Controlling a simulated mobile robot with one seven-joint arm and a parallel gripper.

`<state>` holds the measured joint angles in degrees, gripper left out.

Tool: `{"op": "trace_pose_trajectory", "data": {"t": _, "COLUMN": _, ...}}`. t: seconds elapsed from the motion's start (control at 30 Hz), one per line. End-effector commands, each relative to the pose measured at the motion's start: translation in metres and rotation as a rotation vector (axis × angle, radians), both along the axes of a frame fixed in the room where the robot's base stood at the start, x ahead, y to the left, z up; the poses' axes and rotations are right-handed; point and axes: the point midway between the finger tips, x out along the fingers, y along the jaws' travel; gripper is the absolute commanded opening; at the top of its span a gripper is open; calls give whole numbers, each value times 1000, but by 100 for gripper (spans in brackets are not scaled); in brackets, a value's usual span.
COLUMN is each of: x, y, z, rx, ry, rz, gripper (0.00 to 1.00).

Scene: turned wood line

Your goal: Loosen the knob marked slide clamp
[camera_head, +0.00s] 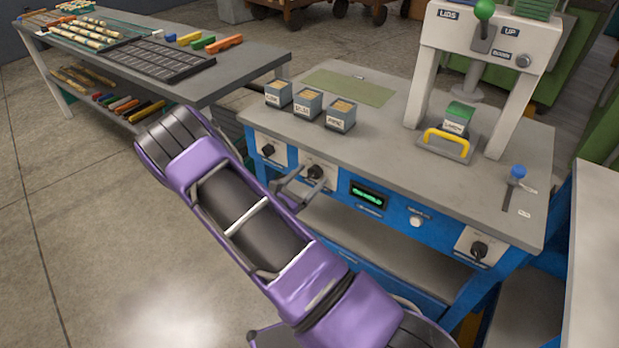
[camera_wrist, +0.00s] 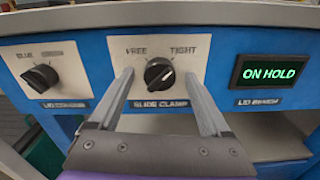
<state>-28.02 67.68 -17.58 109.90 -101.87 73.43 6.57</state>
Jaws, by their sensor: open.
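The slide clamp knob (camera_wrist: 159,74) is a black rotary knob on a white plate in the blue bench front, marked FREE on the left and TIGHT on the right. Its white pointer mark faces the lower right of the knob. In the head view the knob (camera_head: 316,172) is partly behind my gripper. My gripper (camera_wrist: 160,82) is open, with one finger on each side of the knob. I cannot tell whether the fingers touch it. The SLIDE CLAMP label below the knob shows between the fingers.
Another black knob (camera_wrist: 40,78) is left of the clamp knob, and a display reading ON HOLD (camera_wrist: 268,72) is right. Three small labelled boxes (camera_head: 308,104) stand on the bench top above. A press (camera_head: 487,60) stands at the right, and a side table (camera_head: 215,80) at the left.

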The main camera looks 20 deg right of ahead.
Motion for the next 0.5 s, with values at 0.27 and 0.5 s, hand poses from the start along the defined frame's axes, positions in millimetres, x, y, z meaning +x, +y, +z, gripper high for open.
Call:
{"op": "trace_pose_trajectory", "data": {"t": 0.27, "x": 3, "y": -4, "z": 0, "rx": -1, "ry": 1, "rz": 1, "gripper": 81}}
{"op": "trace_pose_trajectory", "data": {"t": 0.5, "x": 3, "y": -4, "z": 0, "rx": -1, "ry": 1, "rz": 1, "gripper": 52}}
